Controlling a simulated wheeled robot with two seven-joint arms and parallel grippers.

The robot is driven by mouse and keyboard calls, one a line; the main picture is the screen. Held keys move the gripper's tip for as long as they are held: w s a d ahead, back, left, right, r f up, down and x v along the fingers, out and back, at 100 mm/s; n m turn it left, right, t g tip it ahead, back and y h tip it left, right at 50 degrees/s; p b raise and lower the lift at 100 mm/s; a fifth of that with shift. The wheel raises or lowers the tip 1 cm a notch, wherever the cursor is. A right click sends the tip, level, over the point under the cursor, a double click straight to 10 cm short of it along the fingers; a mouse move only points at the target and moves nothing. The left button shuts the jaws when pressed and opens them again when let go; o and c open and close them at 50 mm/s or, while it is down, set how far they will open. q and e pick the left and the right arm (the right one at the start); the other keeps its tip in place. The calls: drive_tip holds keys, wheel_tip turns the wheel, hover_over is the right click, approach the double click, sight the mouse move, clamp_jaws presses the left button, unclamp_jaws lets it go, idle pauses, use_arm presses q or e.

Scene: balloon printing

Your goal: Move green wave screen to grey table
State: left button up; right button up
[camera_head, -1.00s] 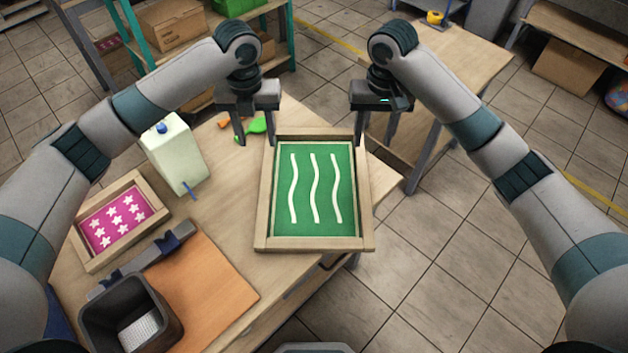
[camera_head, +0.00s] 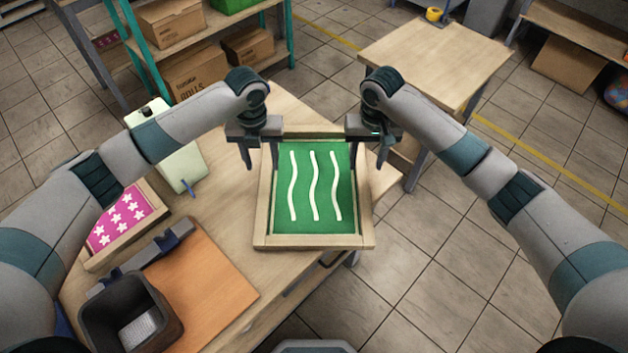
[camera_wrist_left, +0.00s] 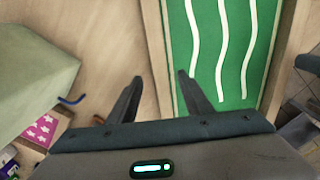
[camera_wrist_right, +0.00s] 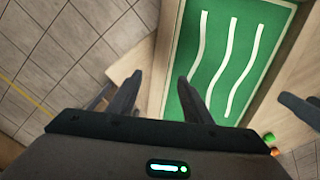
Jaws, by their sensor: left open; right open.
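The green wave screen (camera_head: 315,190) is a wooden frame with a green mesh and three white wavy lines. It lies at the right edge of the wooden workbench. My left gripper (camera_head: 261,165) is open at the frame's left side, towards the far end; in the left wrist view its fingers (camera_wrist_left: 155,90) appear on either side of the frame's side rail. My right gripper (camera_head: 369,165) is open at the right side; in the right wrist view its fingers (camera_wrist_right: 157,85) appear on either side of the other rail. I cannot tell whether any finger touches the frame.
A pink star screen (camera_head: 122,217), a pale green jug (camera_head: 180,165), a dark bin (camera_head: 110,310) and an orange board (camera_head: 205,285) stand on the bench at left. Shelves with boxes stand at the back left.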

sight(265, 178)
use_arm(q)
drive_tip(key=shift+f, duration=3.4)
use_arm(e)
drive_tip(key=shift+f, duration=3.4)
use_arm(q)
drive_tip(key=shift+c, duration=0.6)
use_arm(e)
drive_tip(key=shift+c, duration=0.6)
use_arm(q)
clamp_jaws()
use_arm(e)
clamp_jaws()
